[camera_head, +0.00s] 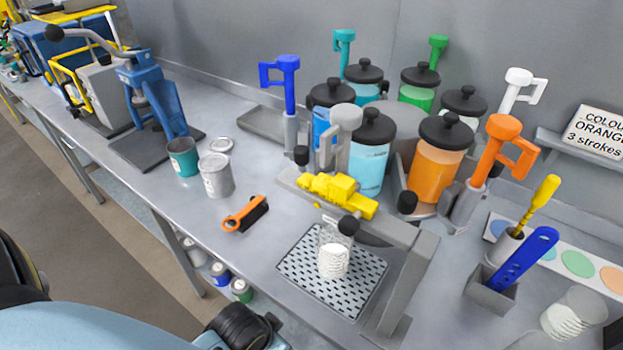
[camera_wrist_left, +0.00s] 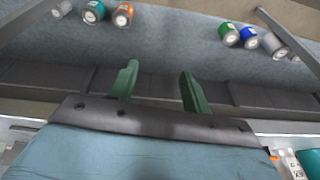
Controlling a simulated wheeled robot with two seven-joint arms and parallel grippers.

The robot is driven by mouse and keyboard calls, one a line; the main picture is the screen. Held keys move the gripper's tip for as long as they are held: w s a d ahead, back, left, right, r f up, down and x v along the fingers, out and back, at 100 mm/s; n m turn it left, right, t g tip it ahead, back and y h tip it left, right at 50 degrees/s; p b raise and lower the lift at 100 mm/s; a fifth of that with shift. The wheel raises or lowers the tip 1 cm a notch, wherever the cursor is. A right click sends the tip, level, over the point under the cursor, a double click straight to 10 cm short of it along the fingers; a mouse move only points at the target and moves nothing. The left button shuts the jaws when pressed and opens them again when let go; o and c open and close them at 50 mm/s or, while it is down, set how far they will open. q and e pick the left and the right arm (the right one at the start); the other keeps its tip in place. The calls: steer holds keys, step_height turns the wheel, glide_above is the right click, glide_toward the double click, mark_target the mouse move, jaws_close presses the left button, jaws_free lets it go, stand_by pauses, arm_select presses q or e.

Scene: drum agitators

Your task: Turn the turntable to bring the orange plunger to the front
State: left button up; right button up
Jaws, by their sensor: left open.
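The turntable carries several clear canisters of paint with black lids, each with a coloured plunger. The orange plunger (camera_head: 503,150) stands at the right side, beside the orange canister (camera_head: 438,165). A grey plunger (camera_head: 344,125) stands nearest the yellow dispensing head (camera_head: 340,190), with a light blue canister (camera_head: 369,160) just behind it. Blue (camera_head: 288,85), teal, green and white (camera_head: 520,85) plungers stand around the left, back and right. My left gripper (camera_wrist_left: 158,88) shows in the left wrist view, open and empty, over the floor. My right gripper is not in view.
A grey gantry (camera_head: 405,270) stands over a perforated plate (camera_head: 310,278) holding a clear cup (camera_head: 333,255). A sign (camera_head: 598,132) reads orange, 3 strokes.

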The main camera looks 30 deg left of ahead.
arm_select(q)
steer(key=w+a+r+t+p, duration=0.2)
steer(key=w+a+r, duration=0.1)
steer(key=r, duration=0.7)
steer(key=w+a+r+n+t, duration=0.1)
steer(key=w+a+r+t, duration=0.85)
steer(key=w, duration=0.35)
step_height(320, 180, up, 10)
steer(key=a+f+m+g+h, duration=0.1)
steer(key=a+m+g+h, duration=0.1)
steer(key=m+h, duration=0.85)
steer(key=w+d+n+h+p, duration=0.2)
steer(key=w+d, duration=0.7)
steer(key=shift+w+r, duration=0.2)
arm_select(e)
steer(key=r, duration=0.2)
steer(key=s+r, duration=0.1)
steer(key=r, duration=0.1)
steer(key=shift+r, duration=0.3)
arm_select(q)
steer(key=shift+h, duration=0.25)
steer(key=shift+c, duration=0.3)
jaws_close()
